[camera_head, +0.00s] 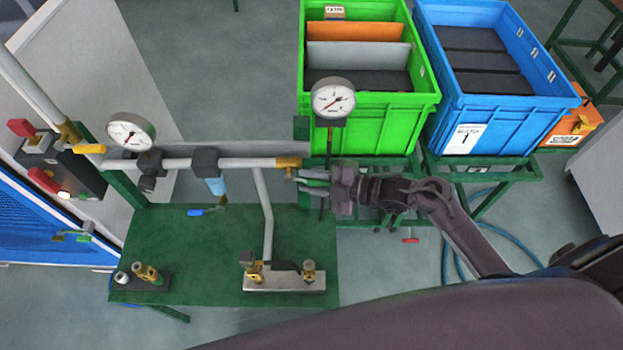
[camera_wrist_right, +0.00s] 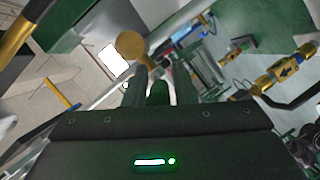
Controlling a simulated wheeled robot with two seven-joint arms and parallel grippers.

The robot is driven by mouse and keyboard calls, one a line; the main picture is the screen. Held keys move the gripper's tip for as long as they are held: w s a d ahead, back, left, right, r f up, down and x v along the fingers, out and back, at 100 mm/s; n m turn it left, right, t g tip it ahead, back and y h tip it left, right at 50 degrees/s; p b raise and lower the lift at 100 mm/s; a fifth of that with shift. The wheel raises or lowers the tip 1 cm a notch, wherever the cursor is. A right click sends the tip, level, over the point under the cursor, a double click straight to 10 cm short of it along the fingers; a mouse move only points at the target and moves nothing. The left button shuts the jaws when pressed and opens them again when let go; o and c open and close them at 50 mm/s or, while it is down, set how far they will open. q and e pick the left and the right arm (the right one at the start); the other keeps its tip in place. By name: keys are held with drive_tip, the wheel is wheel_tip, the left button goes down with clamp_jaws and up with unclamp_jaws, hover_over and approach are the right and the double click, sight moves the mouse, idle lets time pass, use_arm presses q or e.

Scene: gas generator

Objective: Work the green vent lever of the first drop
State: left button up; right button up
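My right gripper (camera_head: 312,186) reaches in from the right to the end of the grey pipe, just below the brass end fitting (camera_head: 288,162). In the right wrist view a green lever (camera_wrist_right: 158,93) lies between the two fingers (camera_wrist_right: 159,82) and fills the narrow gap, so the gripper looks shut on it. In the head view the fingers largely cover the lever. A round brass part (camera_wrist_right: 131,46) sits just beyond the fingertips. A pressure gauge (camera_head: 333,98) stands right above the gripper. My left gripper is not in view.
A second gauge (camera_head: 130,132), a blue-handled valve (camera_head: 200,211) and red levers (camera_head: 22,128) lie to the left. A green table (camera_head: 200,255) carries brass fittings. A green crate (camera_head: 375,128) and a blue crate (camera_head: 510,110) stand close behind my right arm.

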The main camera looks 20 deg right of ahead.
clamp_jaws()
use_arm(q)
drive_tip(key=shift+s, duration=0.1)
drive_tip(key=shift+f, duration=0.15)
use_arm(e)
drive_tip(key=shift+f, duration=0.1)
